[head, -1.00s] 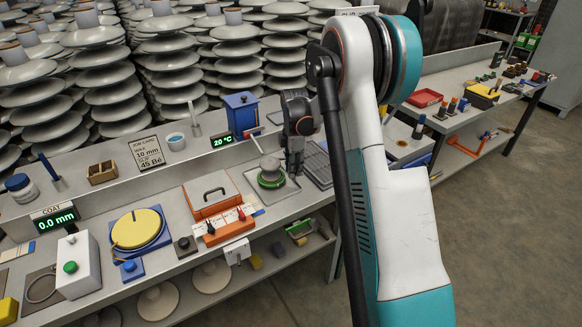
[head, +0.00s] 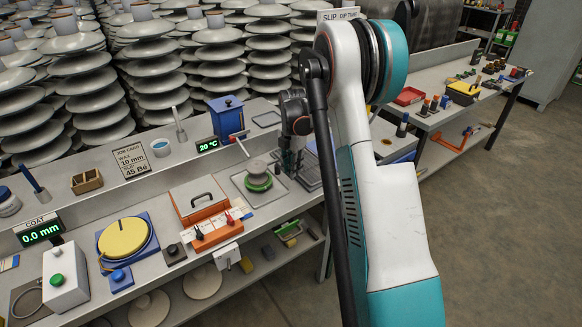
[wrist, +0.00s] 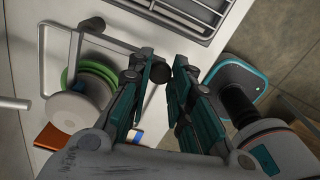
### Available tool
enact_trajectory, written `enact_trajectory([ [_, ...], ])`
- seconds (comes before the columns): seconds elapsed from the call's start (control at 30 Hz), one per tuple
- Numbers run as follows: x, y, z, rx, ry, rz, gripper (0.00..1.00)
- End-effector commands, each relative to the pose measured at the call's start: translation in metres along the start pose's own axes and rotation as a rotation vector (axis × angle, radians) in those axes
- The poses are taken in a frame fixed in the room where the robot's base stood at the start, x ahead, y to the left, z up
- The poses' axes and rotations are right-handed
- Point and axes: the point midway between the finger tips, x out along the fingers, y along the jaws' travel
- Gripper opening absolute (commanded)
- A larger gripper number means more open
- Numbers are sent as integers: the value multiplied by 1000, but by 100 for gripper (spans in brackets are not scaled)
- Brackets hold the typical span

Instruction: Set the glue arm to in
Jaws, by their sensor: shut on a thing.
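In the wrist view a dark bar, which looks like the glue arm (wrist: 118,43), runs from a pivot at the upper left to a round dark knob (wrist: 158,72). My gripper (wrist: 166,70) has its fingertips at this knob and is shut on it. The bar passes close to a green-ringed grey holder (wrist: 92,78). In the head view my gripper (head: 290,168) is just right of this holder (head: 258,182), which stands on a square metal tray (head: 240,187). The glue arm is too small or hidden to make out there.
A blue box (head: 225,115) with a red-tipped lever stands behind the tray. An orange case (head: 198,200) and a yellow disc (head: 123,238) lie to the left. A slotted grey plate (wrist: 180,15) lies beyond the gripper. Stacked insulators (head: 160,70) fill the back.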

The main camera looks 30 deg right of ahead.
Motion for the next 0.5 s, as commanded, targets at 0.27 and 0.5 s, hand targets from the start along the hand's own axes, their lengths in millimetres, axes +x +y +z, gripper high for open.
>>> enact_trajectory([
  [0.27, -1, 0, 2, 1, -3, 2, 24],
  [0.5, 0, 0, 1, 1, -2, 1, 41],
])
